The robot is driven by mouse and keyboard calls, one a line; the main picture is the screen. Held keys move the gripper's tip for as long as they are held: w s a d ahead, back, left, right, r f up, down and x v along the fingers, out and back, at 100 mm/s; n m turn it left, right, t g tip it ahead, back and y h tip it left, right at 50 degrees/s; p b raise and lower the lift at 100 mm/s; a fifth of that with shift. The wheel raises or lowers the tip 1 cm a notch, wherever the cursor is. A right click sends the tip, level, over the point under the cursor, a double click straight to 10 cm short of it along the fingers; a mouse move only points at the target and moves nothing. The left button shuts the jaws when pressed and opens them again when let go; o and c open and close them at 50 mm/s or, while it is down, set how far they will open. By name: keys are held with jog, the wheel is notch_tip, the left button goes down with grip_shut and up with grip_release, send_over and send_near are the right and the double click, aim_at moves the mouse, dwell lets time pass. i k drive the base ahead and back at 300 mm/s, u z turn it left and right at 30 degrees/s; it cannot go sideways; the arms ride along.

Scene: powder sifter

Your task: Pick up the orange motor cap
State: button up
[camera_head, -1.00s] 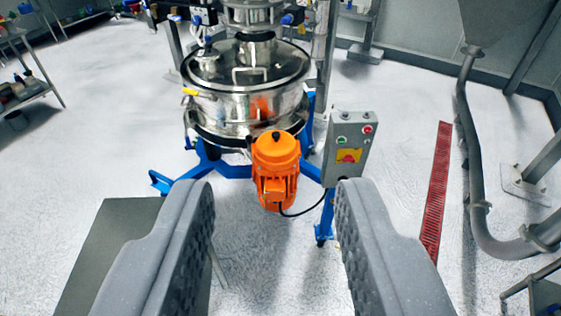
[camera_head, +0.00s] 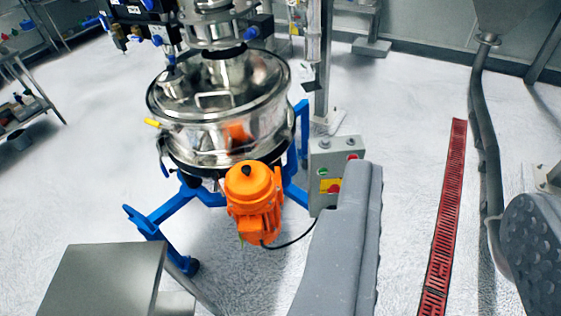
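The orange motor cap (camera_head: 249,180) is the rounded top of an orange motor (camera_head: 257,217) fixed at the front of a steel sifter (camera_head: 220,107). It has a small dark knob on top. My gripper (camera_head: 440,195) is open and empty.
A grey control box (camera_head: 325,165) with coloured buttons stands right of the motor, partly hidden by my left finger. Blue legs (camera_head: 165,227) hold the sifter. A grey metal surface (camera_head: 100,285) is at lower left. A red floor drain (camera_head: 447,215) and grey pipe (camera_head: 484,130) are at right.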

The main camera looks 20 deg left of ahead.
aim_at(247, 180)
jog(key=u, duration=0.15)
jog(key=i, duration=0.9)
jog(key=u, duration=0.7)
